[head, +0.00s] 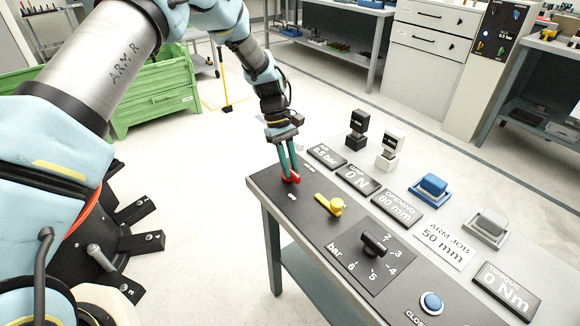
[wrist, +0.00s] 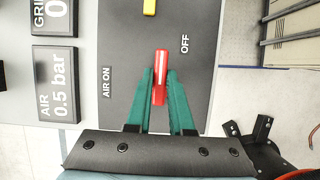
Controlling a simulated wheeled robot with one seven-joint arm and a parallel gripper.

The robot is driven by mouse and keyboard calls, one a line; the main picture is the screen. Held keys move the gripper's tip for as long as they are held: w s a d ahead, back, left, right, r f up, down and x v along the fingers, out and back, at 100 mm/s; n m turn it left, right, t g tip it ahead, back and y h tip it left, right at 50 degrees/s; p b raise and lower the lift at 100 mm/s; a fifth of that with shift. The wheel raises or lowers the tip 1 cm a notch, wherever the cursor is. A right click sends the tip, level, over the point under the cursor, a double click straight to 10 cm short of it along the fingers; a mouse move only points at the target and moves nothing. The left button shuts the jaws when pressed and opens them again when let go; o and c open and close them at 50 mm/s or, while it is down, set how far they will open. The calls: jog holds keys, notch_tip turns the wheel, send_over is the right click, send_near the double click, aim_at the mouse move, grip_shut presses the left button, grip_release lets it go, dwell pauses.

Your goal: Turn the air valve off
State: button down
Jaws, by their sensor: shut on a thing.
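The air valve's red handle (head: 292,180) is at the far left corner of the dark panel on the bench. In the wrist view the handle (wrist: 160,72) points up the picture, between the "AIR ON" label (wrist: 106,82) on the left and the "OFF" label (wrist: 185,43) at upper right. My gripper (head: 289,174) has its green fingers on both sides of the handle and is shut on it. The fingers (wrist: 161,90) hide part of the handle's sides. The air display (wrist: 58,98) reads 0.5 bar.
A yellow lever (head: 331,205) stands close to the red handle. A black bar-scale knob (head: 375,243) and a blue button (head: 431,302) are nearer. Black and white blocks (head: 390,150) stand behind the displays. A green crate (head: 155,92) is on the floor to the left.

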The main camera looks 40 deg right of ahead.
jog(key=c, duration=0.8)
grip_release()
jog(key=b+v, duration=0.2)
jog(key=v, duration=0.9)
jog(key=shift+b, duration=0.35)
jog(key=shift+s, duration=0.1)
